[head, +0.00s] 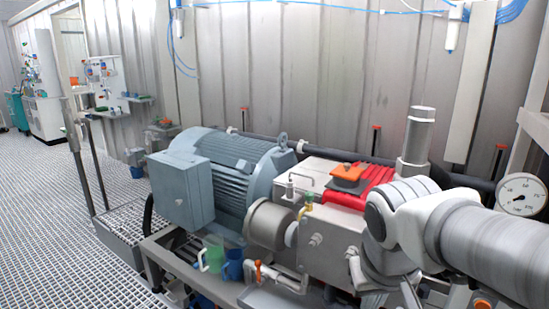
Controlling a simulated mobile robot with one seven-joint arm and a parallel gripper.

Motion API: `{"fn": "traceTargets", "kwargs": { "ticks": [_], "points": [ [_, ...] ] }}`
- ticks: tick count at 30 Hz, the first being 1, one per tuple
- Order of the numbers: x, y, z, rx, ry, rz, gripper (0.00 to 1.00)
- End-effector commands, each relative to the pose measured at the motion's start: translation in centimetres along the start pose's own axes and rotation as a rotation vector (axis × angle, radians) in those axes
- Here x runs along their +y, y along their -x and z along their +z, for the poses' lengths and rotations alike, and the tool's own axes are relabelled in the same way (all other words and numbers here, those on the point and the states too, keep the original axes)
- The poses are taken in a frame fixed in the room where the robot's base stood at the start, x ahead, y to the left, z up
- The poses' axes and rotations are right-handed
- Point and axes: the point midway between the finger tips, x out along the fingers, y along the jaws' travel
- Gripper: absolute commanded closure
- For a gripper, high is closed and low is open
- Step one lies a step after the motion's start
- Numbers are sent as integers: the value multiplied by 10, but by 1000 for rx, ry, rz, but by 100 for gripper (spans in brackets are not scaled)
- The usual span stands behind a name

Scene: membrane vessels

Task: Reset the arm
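My arm, pale grey and white with ringed joints, reaches in from the right edge. It bends at a rounded joint in front of the pump unit, and a further link runs down toward the bottom edge. My gripper does not show; the lower end of the arm cannot be followed clearly. The arm hides part of the pump unit (328,230) and the pipework behind it. I cannot tell whether the arm touches any of it.
A blue-grey motor (230,170) stands left of the pump unit, which carries a red cover (358,190) and an orange part (347,177). A pressure gauge (521,195) is close to my arm at the right. Grated floor (50,230) lies open at the left.

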Motion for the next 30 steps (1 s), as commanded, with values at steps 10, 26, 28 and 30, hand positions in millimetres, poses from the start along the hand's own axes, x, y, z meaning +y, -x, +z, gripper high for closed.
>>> {"fn": "traceTargets", "kwargs": {
  "ticks": [10,26,28,30],
  "points": [
    [-7,30,52,152,-51,-92,100],
    [6,156,9,152,-49,-96,100],
    [8,173,3,152,-49,-96,100],
    [10,189,-3,152,-49,-96,100]
  ]
}}
